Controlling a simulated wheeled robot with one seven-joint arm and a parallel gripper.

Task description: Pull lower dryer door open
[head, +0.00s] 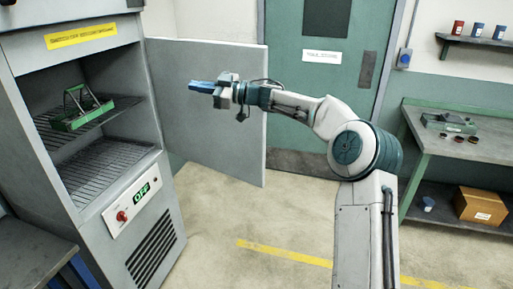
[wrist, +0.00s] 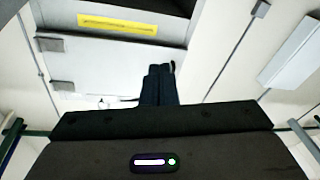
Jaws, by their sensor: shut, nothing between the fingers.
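The dryer (head: 112,180) stands at the left in the head view. Its grey door (head: 215,150) is swung wide open from the right side of the opening, with its broad face toward me. My gripper (head: 192,85) is shut and empty, in front of the upper part of the door panel, with its blue fingers pointing left toward the dryer. I cannot tell whether it touches the panel. In the wrist view the dark fingers (wrist: 161,72) are together, below the dryer's yellow label (wrist: 118,24). No door handle can be made out.
The open dryer has wire racks (head: 105,165) with a green carrier (head: 82,108) on the upper one. A control panel (head: 133,202) below reads OFF. A green room door (head: 315,80) is behind, and a workbench (head: 455,145) is at right. The middle floor is clear.

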